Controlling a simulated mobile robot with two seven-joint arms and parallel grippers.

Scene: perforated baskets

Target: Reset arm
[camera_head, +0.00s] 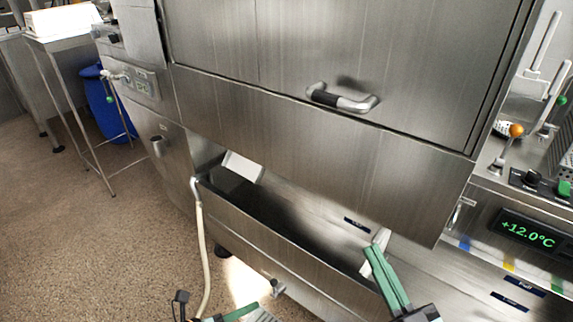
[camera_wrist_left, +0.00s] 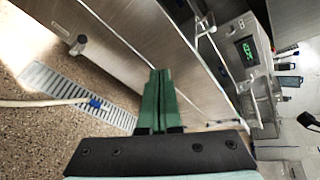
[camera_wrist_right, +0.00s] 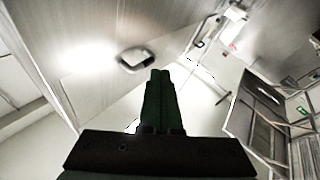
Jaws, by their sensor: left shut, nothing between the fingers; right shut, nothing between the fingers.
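My right gripper (camera_head: 374,252) reaches up from the bottom right of the head view, in front of the steel machine's lower part. Its green fingers (camera_wrist_right: 159,74) are shut together with nothing between them. My left gripper (camera_head: 240,312) shows only partly at the bottom edge of the head view. In the left wrist view its green fingers (camera_wrist_left: 158,74) are pressed together and empty.
A large steel machine (camera_head: 330,160) with a handle (camera_head: 342,98) fills the middle. Its lower trough (camera_head: 265,225) is open, with a pale hose (camera_head: 203,250) beside it. A blue barrel (camera_head: 112,110) and steel table (camera_head: 62,38) stand left. Floor (camera_head: 90,220) at left is clear.

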